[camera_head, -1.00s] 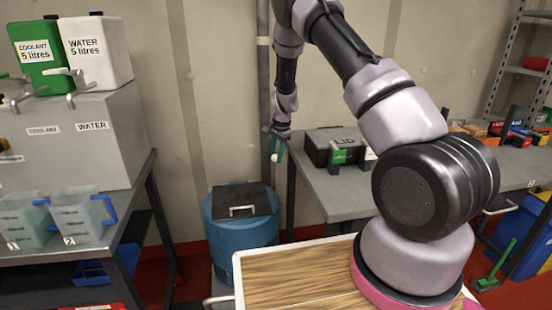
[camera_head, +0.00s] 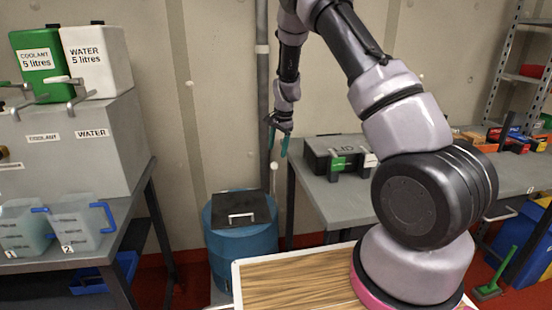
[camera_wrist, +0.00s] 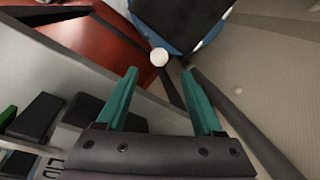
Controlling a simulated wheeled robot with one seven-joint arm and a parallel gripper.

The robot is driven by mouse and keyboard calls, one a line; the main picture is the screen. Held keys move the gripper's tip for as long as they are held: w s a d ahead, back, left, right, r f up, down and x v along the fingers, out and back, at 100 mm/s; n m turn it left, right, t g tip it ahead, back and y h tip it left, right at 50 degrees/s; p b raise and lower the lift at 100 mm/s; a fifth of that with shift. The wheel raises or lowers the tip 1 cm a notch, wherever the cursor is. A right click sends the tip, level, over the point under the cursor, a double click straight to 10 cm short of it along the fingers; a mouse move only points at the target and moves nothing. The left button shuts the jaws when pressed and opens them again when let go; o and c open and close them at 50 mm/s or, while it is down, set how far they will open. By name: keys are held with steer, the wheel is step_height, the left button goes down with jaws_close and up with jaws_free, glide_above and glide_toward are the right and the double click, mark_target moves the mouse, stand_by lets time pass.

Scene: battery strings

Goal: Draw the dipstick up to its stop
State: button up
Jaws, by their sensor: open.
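The dipstick's white ball knob (camera_head: 273,166) shows just above the blue drum (camera_head: 240,243), on a thin rod that is hard to make out. My gripper (camera_head: 277,146) hangs above the knob with its teal fingers apart, pointing down. In the wrist view the knob (camera_wrist: 159,57) appears just beyond and between the open fingertips (camera_wrist: 160,73), with nothing held. The exact height gap between fingertips and knob is hard to judge. The lower part of the dipstick is hidden.
A black lid with a white handle (camera_head: 242,214) lies on the drum. A grey pipe (camera_head: 263,90) runs up the wall behind my gripper. A bench (camera_head: 350,200) stands close on the right, bearing a dark box (camera_head: 330,150). Two jugs stand on the left bench.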

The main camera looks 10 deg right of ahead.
steer(key=shift+s+d+r, duration=0.15)
steer(key=shift+s+r, duration=0.05)
steer(key=shift+r, duration=0.85)
steer(key=shift+s+d+r, duration=0.1)
steer(key=shift+s+r, duration=0.05)
steer(key=shift+r, duration=0.85)
steer(key=s+d+r+n+t+y, duration=0.1)
steer(key=s+r+n, duration=0.1)
steer(key=s+r, duration=0.8)
steer(key=s+d+r+n+t+y, duration=0.15)
steer(key=s+r, duration=0.45)
steer(key=r, duration=0.8)
steer(key=s+d+r+n+t+h, duration=0.1)
steer(key=s+r, duration=0.2)
steer(key=s, duration=0.7)
steer(key=s+d+r+n+t, duration=0.1)
steer(key=s+r+n+t, duration=0.1)
steer(key=s, duration=0.9)
steer(key=shift+r+h, duration=0.35)
steer(key=shift+r, duration=0.05)
